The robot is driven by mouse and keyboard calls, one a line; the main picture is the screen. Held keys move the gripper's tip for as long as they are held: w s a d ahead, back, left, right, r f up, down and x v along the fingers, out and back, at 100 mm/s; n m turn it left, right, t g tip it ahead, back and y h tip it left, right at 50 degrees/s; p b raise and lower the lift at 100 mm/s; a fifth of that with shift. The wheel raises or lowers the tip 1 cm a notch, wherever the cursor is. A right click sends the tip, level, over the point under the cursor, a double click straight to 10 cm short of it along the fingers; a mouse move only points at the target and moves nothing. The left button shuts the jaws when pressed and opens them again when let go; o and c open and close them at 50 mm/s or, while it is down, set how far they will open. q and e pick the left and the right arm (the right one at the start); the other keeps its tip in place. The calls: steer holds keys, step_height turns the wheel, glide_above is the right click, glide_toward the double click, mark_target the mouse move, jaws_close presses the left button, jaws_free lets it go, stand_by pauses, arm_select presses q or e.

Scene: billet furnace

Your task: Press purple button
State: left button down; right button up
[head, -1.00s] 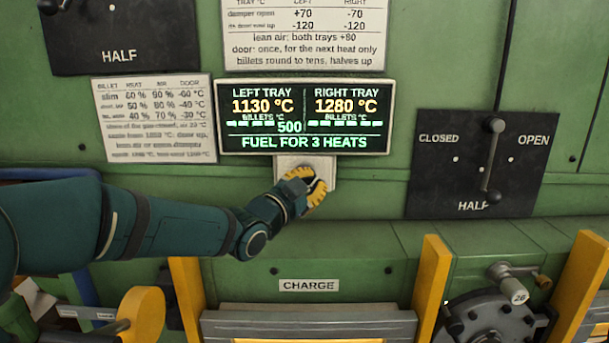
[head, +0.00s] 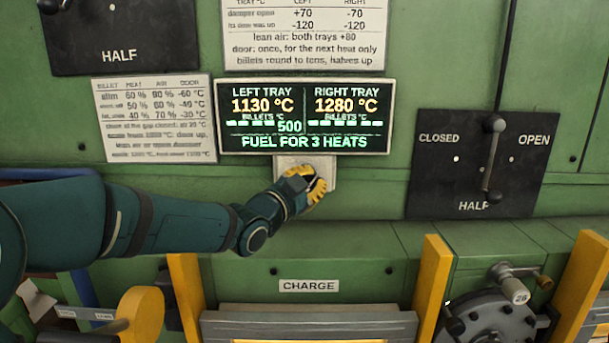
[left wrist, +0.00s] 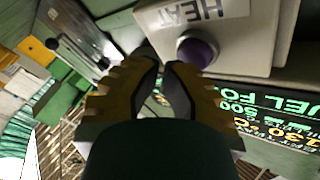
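The purple button (left wrist: 197,51) is round and sits on a pale panel beside a HEAT label (left wrist: 190,12) in the left wrist view. In the head view my left gripper (head: 319,184) is in front of the light button plate (head: 289,162) below the display and hides the button. My left gripper has yellow fingers with dark tips, brought together with nothing seen between them. In the left wrist view its tips (left wrist: 162,69) are close beside the button; I cannot tell whether they touch it. My right gripper is out of view.
The display (head: 305,118) above reads left tray 1130 °C, right tray 1280 °C, and fuel for 3 heats. A black lever panel (head: 440,180) is at the right. Yellow posts (head: 431,285) and the CHARGE label (head: 309,286) are below.

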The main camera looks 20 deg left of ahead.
arm_select(q)
steer(key=shift+w+a, duration=0.1)
steer(key=shift+w, duration=0.25)
stand_by(0.4)
steer(key=shift+s, duration=0.1)
steer(key=shift+s+d+b, duration=0.25)
steer(key=shift+s+b, duration=0.45)
steer(key=shift+b, duration=0.2)
steer(key=shift+s+d+b, duration=0.2)
steer(key=shift+s+b, duration=0.4)
steer(key=shift+s, duration=0.2)
steer(key=shift+s+d+b, duration=0.25)
steer(key=shift+s+b, duration=0.4)
steer(key=shift+s, duration=0.15)
steer(key=shift+s+d+b, duration=0.2)
steer(key=shift+s+b, duration=0.4)
steer(key=shift+s, duration=0.2)
